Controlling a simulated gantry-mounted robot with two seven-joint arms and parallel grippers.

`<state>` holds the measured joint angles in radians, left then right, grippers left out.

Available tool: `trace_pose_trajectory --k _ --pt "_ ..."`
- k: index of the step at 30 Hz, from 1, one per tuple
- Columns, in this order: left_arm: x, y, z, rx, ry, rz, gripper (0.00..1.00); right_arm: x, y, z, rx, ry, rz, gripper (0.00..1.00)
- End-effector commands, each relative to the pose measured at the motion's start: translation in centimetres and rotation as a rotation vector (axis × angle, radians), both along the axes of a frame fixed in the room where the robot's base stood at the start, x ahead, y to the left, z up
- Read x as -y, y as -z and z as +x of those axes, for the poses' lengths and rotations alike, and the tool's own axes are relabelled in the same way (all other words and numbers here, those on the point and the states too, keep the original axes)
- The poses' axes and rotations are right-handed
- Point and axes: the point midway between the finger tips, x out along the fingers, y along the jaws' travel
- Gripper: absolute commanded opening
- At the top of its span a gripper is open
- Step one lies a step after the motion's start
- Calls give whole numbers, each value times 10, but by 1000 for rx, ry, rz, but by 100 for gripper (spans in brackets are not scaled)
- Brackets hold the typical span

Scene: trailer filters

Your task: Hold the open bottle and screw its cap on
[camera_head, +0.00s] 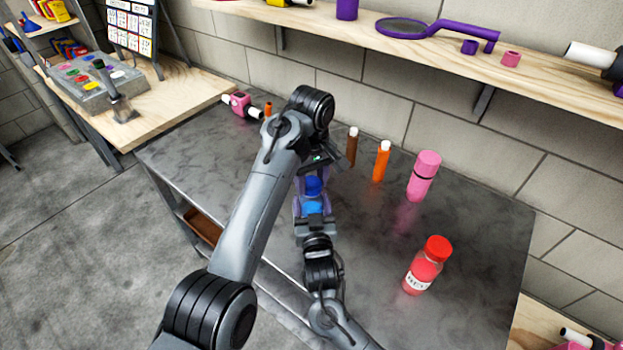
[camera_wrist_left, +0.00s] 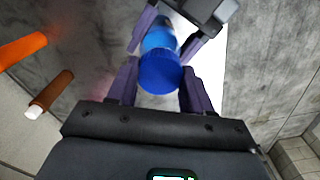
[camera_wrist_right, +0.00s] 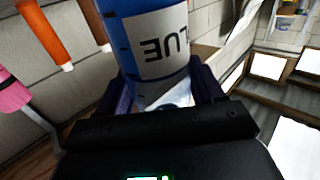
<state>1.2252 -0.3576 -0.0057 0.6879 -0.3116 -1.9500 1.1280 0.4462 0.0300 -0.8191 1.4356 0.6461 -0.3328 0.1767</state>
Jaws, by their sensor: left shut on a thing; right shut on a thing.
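A blue bottle (camera_head: 312,207) is held over the dark table by my right gripper (camera_head: 314,222), which comes up from below. In the right wrist view the bottle (camera_wrist_right: 163,45) fills the space between the purple fingers (camera_wrist_right: 163,92), and its white label reads upside down. My left gripper (camera_head: 313,180) reaches from above and is shut on the blue cap (camera_head: 313,187). In the left wrist view the cap (camera_wrist_left: 160,73) sits between the purple fingertips, in line with the bottle (camera_wrist_left: 160,40) and right at its mouth end. The thread is hidden, so I cannot tell how tightly the cap sits.
On the table (camera_head: 375,235) stand a brown tube (camera_head: 352,148), an orange tube (camera_head: 381,163), a pink bottle (camera_head: 422,177) and a red bottle (camera_head: 427,266). A pink device (camera_head: 241,104) lies at the back left. A wooden shelf (camera_head: 420,60) runs above. The table's right part is mostly clear.

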Motion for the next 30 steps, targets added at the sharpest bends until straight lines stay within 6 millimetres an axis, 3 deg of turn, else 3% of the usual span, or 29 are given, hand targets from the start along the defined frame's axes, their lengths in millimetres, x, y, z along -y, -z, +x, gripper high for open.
trace_pose_trajectory --k 12,23,24,28,30 --pt "0 0 0 0 740 0 13 0 0 0 -1 1 0 0" --pt "0 0 0 0 821 0 13 0 0 0 -1 1 0 0" --pt "0 0 0 0 821 0 53 0 0 0 -1 1 0 0" --pt "0 0 0 0 820 0 73 0 0 0 -1 1 0 0" --pt "0 0 0 0 820 0 75 0 0 0 -1 1 0 0"
